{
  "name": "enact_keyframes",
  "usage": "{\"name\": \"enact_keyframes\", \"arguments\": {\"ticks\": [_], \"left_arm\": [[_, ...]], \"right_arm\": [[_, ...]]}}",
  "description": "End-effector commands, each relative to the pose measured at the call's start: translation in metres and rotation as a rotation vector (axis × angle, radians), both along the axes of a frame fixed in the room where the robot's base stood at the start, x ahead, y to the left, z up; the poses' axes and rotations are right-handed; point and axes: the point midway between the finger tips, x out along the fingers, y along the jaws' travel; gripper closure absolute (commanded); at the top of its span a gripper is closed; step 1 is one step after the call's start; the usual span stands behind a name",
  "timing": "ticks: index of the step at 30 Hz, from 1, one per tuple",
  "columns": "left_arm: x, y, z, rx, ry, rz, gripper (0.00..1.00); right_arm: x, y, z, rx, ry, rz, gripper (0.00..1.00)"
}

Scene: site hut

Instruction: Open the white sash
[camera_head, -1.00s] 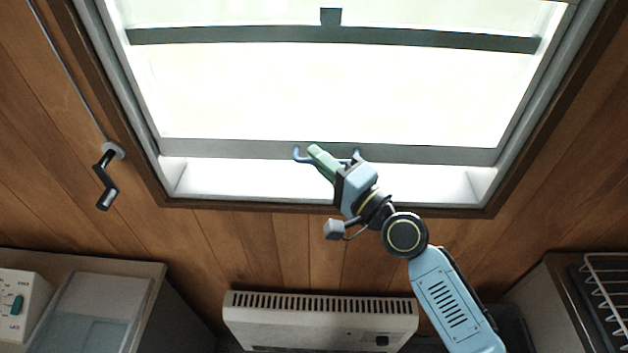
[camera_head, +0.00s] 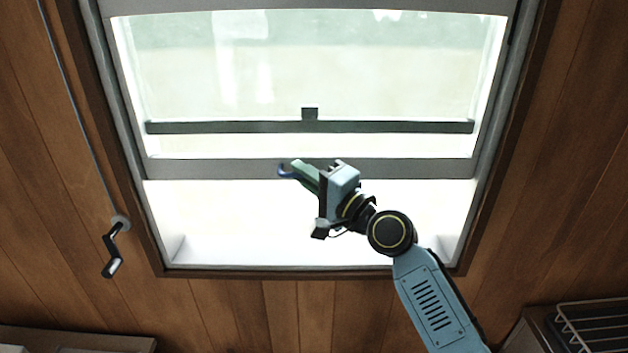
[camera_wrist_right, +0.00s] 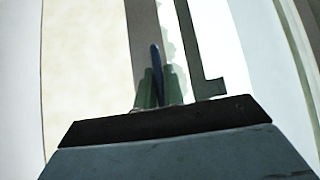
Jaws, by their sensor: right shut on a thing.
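The sash is a glazed panel whose bottom rail (camera_head: 225,169) looks grey against the bright light. It stands raised, with a wide bright gap between its rail and the window's sill (camera_head: 300,268). A blue handle (camera_head: 285,172) is at the rail, partly hidden by my right gripper. My right gripper (camera_head: 303,174), with green fingers, is shut on this handle. In the right wrist view the blue handle (camera_wrist_right: 155,62) stands between the green fingertips (camera_wrist_right: 158,88). My left gripper is not in view.
A dark bar with a small tab (camera_head: 310,127) crosses the window above the rail. A crank (camera_head: 114,250) with a cable hangs on the wood wall at left. A wire rack (camera_head: 597,325) is at lower right, and a cabinet edge (camera_head: 70,338) at lower left.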

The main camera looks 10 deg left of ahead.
Motion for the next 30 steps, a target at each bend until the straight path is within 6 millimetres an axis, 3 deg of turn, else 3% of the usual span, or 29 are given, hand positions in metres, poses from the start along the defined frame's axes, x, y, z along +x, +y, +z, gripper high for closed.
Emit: {"name": "enact_keyframes", "arguments": {"ticks": [7, 8, 13, 23, 30], "left_arm": [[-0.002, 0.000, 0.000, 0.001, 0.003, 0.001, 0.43], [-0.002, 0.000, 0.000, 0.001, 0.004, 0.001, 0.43], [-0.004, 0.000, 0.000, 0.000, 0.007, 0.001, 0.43], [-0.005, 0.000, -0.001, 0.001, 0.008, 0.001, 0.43], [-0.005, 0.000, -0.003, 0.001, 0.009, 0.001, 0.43]], "right_arm": [[-0.001, 0.000, 0.001, 0.001, 0.000, 0.002, 1.00], [-0.001, 0.000, 0.001, 0.001, 0.000, 0.002, 0.89], [-0.001, 0.000, 0.001, 0.001, -0.001, 0.001, 0.68], [-0.001, -0.003, -0.001, 0.000, 0.000, -0.001, 0.68], [-0.018, -0.028, -0.006, -0.002, -0.001, -0.002, 0.68]]}}
